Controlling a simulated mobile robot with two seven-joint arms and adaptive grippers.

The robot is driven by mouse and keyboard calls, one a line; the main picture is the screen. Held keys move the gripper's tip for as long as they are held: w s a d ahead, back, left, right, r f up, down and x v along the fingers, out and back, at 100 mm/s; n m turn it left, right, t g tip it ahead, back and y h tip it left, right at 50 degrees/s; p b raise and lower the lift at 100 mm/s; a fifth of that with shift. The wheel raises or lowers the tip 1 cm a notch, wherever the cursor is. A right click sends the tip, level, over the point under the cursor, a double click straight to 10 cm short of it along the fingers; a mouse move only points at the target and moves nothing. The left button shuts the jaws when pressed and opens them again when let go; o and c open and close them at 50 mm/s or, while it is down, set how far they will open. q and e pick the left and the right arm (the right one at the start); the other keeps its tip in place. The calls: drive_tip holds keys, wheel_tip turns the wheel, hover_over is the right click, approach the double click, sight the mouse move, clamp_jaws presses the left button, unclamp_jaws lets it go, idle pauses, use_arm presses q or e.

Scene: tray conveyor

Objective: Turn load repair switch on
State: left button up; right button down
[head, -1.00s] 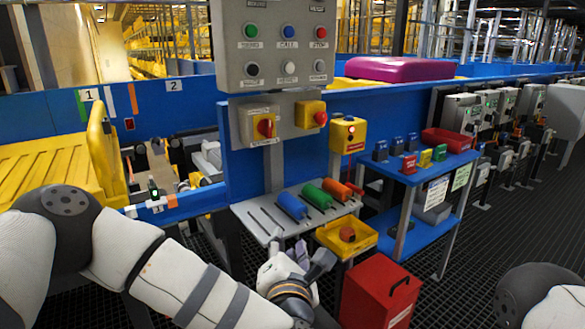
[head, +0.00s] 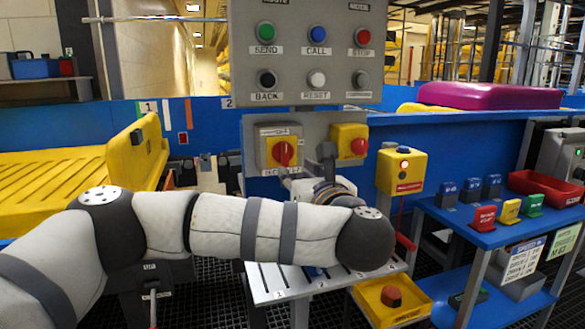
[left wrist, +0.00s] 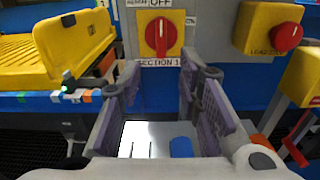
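A red rotary switch (head: 283,153) on a yellow plate is mounted on the grey panel. In the left wrist view the switch (left wrist: 160,36) has its handle upright, with "OFF" above and a "SECTION" label below. To its right is a yellow box with a red knob (head: 358,146), which also shows in the left wrist view (left wrist: 287,37) with a label starting "LOAD". My left gripper (head: 305,165) is just in front of and below the rotary switch. In the left wrist view its fingers (left wrist: 162,76) are apart with nothing between them. My right gripper is not in view.
A grey button box (head: 310,52) is above the switches. A yellow button box (head: 402,168) stands to the right. Below are a slotted shelf (head: 275,284) and a yellow tray (head: 370,300). A blue table (head: 470,235) holds small coloured blocks.

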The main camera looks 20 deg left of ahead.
sight(286, 153)
use_arm(q)
drive_tip(key=x, duration=0.2)
drive_tip(key=r+x, duration=0.1)
drive_tip(key=x, duration=0.4)
drive_tip(key=shift+w+r, duration=0.15)
drive_tip(key=shift+r, duration=0.25)
drive_tip(key=shift+c, duration=0.3)
clamp_jaws()
